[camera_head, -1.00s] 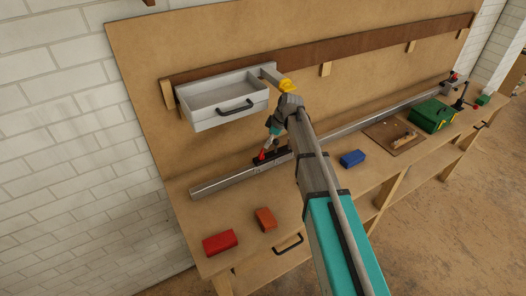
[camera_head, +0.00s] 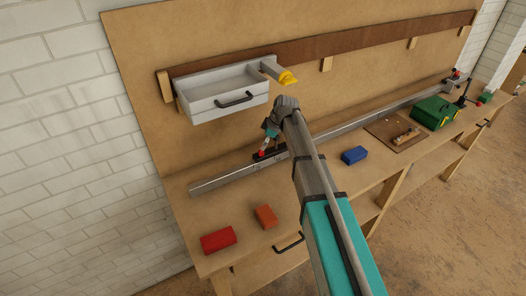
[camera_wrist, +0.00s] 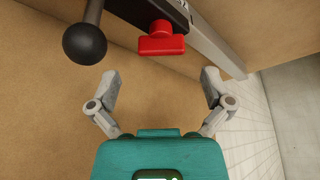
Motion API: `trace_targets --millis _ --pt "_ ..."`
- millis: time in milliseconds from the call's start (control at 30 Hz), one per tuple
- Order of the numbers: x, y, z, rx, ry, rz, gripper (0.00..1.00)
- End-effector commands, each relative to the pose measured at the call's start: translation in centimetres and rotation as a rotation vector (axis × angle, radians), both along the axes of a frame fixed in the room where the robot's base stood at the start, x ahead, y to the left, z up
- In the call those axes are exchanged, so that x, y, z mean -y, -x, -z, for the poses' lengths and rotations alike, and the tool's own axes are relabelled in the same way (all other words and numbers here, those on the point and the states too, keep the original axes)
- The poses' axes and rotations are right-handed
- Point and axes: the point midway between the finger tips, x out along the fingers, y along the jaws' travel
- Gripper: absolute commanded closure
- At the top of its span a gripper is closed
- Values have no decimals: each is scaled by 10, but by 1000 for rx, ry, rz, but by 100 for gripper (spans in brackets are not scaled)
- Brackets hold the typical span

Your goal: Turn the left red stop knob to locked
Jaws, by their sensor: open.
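The left red stop knob (camera_wrist: 161,40) shows in the wrist view at top centre, a T-shaped red grip on a dark fitting at the metal rail (camera_wrist: 222,42). In the head view the knob (camera_head: 262,154) is a small red spot near the rail's left part, partly hidden by my gripper. My gripper (camera_wrist: 160,84) is open, its two grey fingers spread either side of the knob's line. The knob lies beyond the fingertips, and nothing is between them. In the head view my gripper (camera_head: 267,144) is just above the knob.
A black ball handle (camera_wrist: 84,43) stands close left of the knob. In the head view a grey drawer (camera_head: 226,105) hangs above the bench. Red (camera_head: 218,240), orange (camera_head: 265,217) and blue (camera_head: 354,155) blocks and a green box (camera_head: 434,112) lie on the bench.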

Motion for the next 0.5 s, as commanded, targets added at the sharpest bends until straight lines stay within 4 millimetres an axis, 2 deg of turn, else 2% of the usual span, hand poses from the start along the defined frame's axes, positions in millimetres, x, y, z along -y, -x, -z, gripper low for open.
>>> trace_targets --millis 33,200,500 --pt "-2 -1 8 0 0 0 0" --pt "-7 -2 20 0 0 -1 0" --pt "-12 -2 32 0 0 0 0"
